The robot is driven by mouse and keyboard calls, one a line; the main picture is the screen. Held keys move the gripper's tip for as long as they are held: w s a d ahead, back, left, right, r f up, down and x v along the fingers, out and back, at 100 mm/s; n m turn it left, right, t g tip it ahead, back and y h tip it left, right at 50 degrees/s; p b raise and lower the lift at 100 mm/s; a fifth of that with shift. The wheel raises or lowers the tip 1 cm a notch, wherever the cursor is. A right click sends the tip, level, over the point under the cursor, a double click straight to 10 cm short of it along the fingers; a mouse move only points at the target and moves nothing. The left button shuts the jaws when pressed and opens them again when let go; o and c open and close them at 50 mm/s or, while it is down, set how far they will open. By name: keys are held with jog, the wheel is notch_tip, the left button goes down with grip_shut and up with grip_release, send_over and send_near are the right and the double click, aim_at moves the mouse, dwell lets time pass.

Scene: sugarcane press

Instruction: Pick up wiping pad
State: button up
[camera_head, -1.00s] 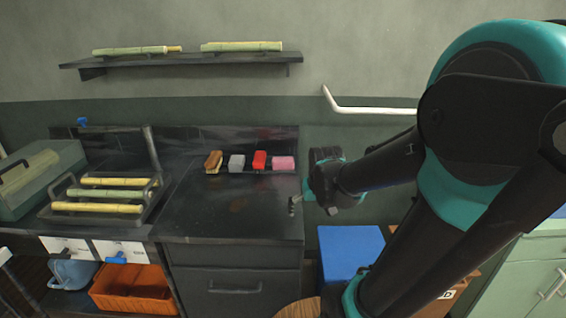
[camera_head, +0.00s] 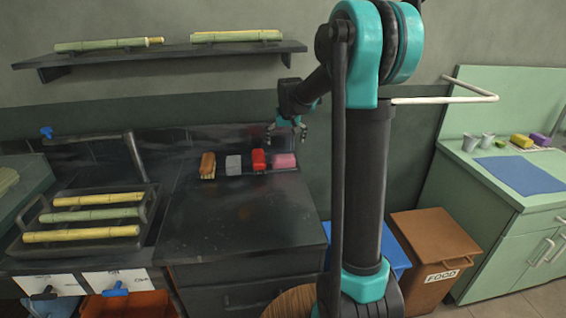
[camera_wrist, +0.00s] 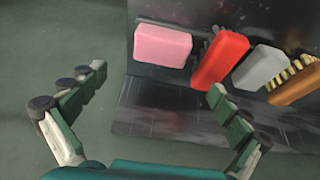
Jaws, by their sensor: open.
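A row of small cleaning items lies along the back of the dark counter. Which one is called the wiping pad is not marked. My gripper (camera_head: 287,131) is open and empty, above and behind the pink pad. In the wrist view, the pink pad (camera_wrist: 162,46) lies beyond the open fingertips (camera_wrist: 157,82), and the red block (camera_wrist: 221,59) is near the right finger. No finger appears to touch either.
A tray (camera_head: 150,205) with cane pieces stands at the left. A shelf (camera_head: 170,56) with cane hangs above. A white rail (camera_head: 440,98) juts from the wall at right. A green cabinet (camera_head: 500,235) and brown food bin (camera_head: 435,250) stand at right. The counter's front (camera_head: 240,225) is clear.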

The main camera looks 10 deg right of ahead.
aim_at(283, 157)
jog(key=x, duration=1.1)
jog(key=shift+w+a+f, duration=0.1)
jog(key=shift+w+f, duration=0.15)
jog(key=shift+f, duration=0.1)
jog(key=c, duration=1.1)
jog(key=shift+r, duration=0.15)
notch_tip(283, 157, up, 10)
jog(key=shift+f, duration=0.1)
